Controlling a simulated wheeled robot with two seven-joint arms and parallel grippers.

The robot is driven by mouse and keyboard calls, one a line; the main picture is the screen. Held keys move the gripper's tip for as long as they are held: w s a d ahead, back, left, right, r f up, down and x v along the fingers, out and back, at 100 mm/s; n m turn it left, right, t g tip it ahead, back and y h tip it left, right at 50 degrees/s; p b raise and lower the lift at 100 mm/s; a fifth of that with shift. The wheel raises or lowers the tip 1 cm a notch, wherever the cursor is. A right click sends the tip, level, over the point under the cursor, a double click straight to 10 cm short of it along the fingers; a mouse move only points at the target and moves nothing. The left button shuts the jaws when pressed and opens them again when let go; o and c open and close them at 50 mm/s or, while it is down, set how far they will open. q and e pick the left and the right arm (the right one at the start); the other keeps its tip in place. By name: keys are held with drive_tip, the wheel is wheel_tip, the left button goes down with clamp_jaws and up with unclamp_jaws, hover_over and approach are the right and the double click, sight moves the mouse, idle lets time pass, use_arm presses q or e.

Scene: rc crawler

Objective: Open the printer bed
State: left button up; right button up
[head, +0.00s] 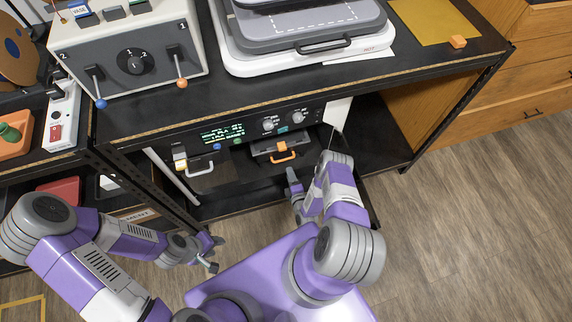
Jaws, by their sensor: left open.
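The printer (250,125) sits under the black worktop, with a lit green display (222,132) and two knobs on its front. Below the panel is an opening with a dark grey bed (262,146), which has an orange clip and an orange-and-white handle (283,158) at its front. A dark panel (215,178) with a pale handle is below and left of the bed; whether it is a lowered door I cannot tell. My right gripper (294,186) is just below the orange handle, apart from it; its jaws are unclear. My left gripper (211,254) is open and empty, lower left.
On the worktop stand a grey control box (130,50) with levers, a white-and-grey machine (300,40), a yellow sheet (432,20) and an orange block (458,42). A dark shelf post (150,185) is left of the printer. Open wooden floor (470,220) lies to the right.

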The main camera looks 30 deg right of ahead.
drive_tip(key=b+x, duration=0.2)
drive_tip(key=x, duration=0.5)
drive_tip(key=shift+w+b, duration=0.15)
drive_tip(key=shift+b, duration=0.25)
clamp_jaws()
